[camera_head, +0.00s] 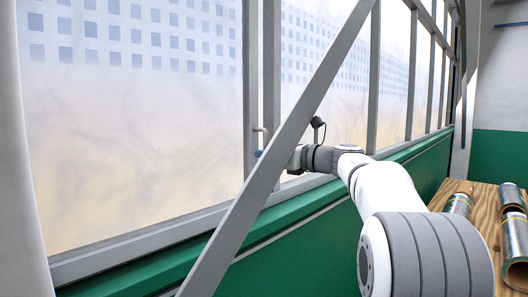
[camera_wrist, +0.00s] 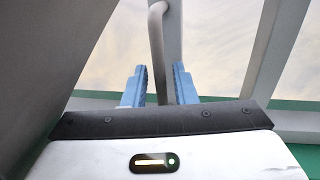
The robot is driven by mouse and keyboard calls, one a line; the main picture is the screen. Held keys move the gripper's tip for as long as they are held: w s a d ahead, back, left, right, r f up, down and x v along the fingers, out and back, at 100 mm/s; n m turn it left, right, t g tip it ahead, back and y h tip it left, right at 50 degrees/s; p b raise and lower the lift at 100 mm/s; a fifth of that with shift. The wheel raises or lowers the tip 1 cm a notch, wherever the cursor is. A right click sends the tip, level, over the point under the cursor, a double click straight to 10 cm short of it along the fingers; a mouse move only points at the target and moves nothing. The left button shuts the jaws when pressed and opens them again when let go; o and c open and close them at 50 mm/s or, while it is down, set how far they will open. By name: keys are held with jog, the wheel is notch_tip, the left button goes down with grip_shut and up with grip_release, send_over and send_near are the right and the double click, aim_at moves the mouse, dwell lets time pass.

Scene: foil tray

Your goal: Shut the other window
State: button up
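A large framed window (camera_head: 140,110) fills the left of the head view; its lower frame meets a green sill. A pale bent handle (camera_head: 262,131) stands on its right upright. The handle (camera_wrist: 157,35) is a grey curved bar in the wrist view. My gripper (camera_wrist: 159,75) has two blue fingers, apart, with the handle's lower part appearing between them and slim gaps on both sides. In the head view only a blue fingertip of my gripper (camera_head: 258,153) shows beside the handle; a diagonal grey bar hides the rest. Whether the fingers touch the handle is unclear.
The diagonal grey bar (camera_head: 285,140) crosses in front of my wrist. More window panes (camera_head: 395,75) run back to the right. A wooden table (camera_head: 478,200) with metallic cylinders (camera_head: 459,204) stands at right. A pale curtain-like edge (camera_head: 18,170) is at far left.

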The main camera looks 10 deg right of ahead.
jog(key=shift+w+a, duration=0.3)
jog(key=shift+a, duration=0.05)
jog(key=shift+c, duration=0.4)
grip_shut()
